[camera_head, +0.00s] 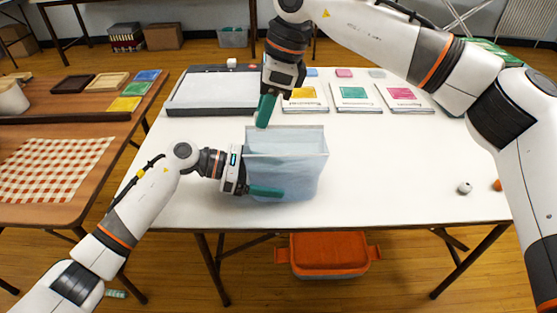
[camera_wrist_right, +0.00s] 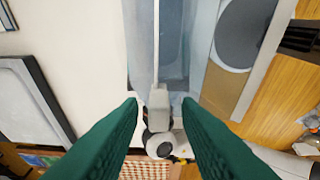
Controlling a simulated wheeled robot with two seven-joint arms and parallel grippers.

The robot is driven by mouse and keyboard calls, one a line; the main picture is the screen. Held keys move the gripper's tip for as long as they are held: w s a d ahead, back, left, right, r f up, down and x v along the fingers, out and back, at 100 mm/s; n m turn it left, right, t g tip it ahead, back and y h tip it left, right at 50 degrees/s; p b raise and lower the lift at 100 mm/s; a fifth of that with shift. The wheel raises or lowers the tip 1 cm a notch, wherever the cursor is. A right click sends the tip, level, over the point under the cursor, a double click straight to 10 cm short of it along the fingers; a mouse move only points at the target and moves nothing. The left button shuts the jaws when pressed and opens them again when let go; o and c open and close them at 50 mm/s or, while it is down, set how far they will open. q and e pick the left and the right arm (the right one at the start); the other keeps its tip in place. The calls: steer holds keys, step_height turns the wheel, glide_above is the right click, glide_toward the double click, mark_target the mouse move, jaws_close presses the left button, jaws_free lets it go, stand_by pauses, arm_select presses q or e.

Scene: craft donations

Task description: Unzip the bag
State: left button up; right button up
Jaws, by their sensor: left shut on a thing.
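The bag (camera_head: 287,172) is pale blue and translucent, standing upright on the white table near its front edge. My left gripper (camera_head: 266,191) is at the bag's lower left front, with a green finger against the front wall; it is shut on the bag. My right gripper (camera_head: 265,110) points down at the bag's upper left corner. In the right wrist view its green fingers (camera_wrist_right: 159,106) are apart. A small grey piece, apparently the zip slider (camera_wrist_right: 158,96), lies between their tips, with no clear contact. The bag's top (camera_wrist_right: 172,40) extends away from it.
A grey-white board (camera_head: 212,92) lies at the back left of the table. Several booklets with coloured squares (camera_head: 354,97) lie along the back. A small white ball (camera_head: 464,187) is at the right. An orange container (camera_head: 328,252) stands underneath.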

steer(key=shift+r, duration=3.5)
arm_select(q)
steer(key=o, duration=0.7)
